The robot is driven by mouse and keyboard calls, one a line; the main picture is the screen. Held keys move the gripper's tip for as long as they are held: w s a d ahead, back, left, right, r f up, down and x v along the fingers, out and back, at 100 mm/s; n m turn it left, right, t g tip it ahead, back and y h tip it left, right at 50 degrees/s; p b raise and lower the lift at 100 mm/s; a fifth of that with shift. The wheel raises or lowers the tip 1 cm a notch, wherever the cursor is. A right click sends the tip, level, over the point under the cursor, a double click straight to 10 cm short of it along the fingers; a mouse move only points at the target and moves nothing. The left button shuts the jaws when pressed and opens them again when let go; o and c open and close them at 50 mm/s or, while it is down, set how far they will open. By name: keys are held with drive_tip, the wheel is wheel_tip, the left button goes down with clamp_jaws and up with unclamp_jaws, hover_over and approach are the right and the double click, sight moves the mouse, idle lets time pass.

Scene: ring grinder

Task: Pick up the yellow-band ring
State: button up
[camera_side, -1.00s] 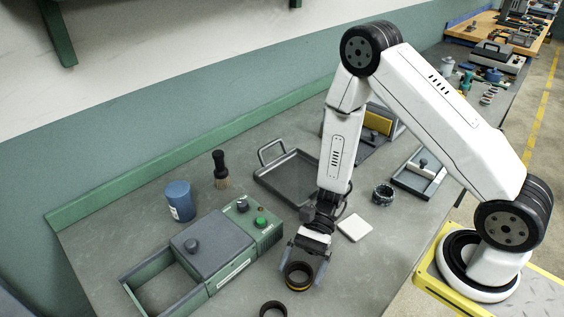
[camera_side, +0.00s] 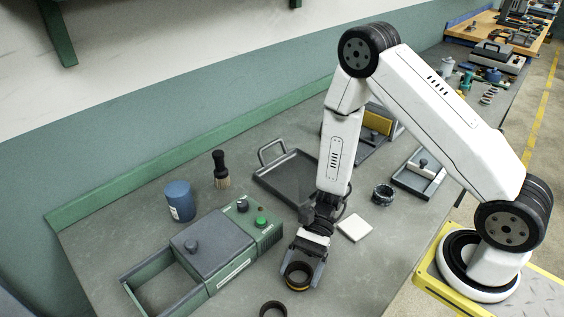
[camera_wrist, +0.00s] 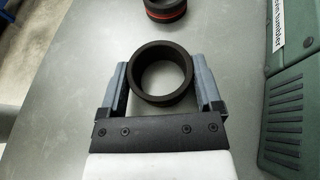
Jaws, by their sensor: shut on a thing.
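The yellow-band ring (camera_side: 298,275) is a dark ring with a yellow band low on its side, on the bench in front of the green machine. My gripper (camera_side: 302,272) is around it, one finger on each side. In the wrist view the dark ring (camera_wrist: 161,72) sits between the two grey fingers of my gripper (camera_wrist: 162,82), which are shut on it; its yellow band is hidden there. In the side view the ring appears to be at the bench surface; I cannot tell if it is lifted.
Another dark ring (camera_side: 273,309) lies nearby; the wrist view shows its red band (camera_wrist: 165,12). A green machine (camera_side: 228,245) stands to the left. A white square pad (camera_side: 355,228), a grey tray (camera_side: 292,180), a brush (camera_side: 221,170) and a blue can (camera_side: 180,201) are further back.

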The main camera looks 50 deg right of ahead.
drive_tip(key=shift+r, duration=0.1)
wheel_tip(320, 180, up, 10)
idle(0.9)
idle(0.6)
